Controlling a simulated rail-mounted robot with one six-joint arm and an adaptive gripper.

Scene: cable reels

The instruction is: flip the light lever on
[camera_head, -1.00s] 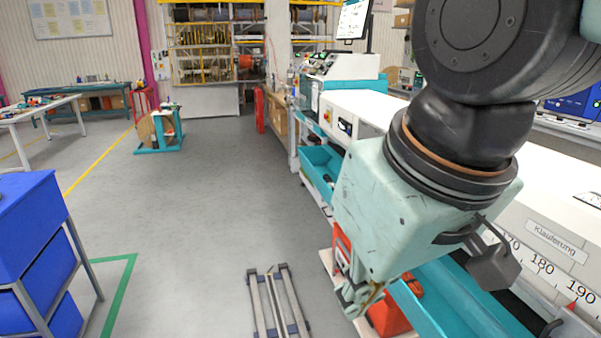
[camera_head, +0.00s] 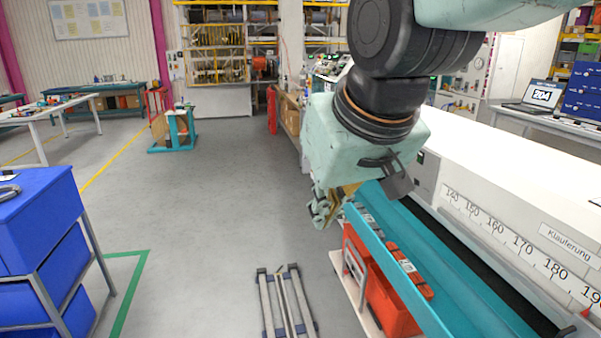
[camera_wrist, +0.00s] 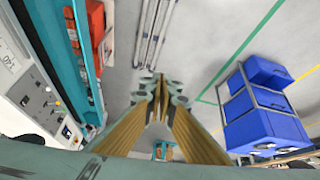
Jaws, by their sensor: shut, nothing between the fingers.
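I cannot make out a light lever for certain in either view. In the wrist view, a white machine panel (camera_wrist: 38,92) with small knobs and switches stands at the left, too small to tell its parts apart. My gripper (camera_head: 324,213) hangs left of the teal-edged machine, over the aisle side, with its arm hiding part of the machine behind it. In the wrist view my gripper (camera_wrist: 157,90) has its fingertips together and empty, with grey floor beyond. It is apart from the panel.
The long white measuring machine (camera_head: 500,175) with a teal trough (camera_head: 440,255) fills the right. Red bins (camera_head: 388,305) stand below it. A blue drawer unit (camera_head: 38,225) is at the left, and metal rails (camera_head: 286,300) lie on the floor.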

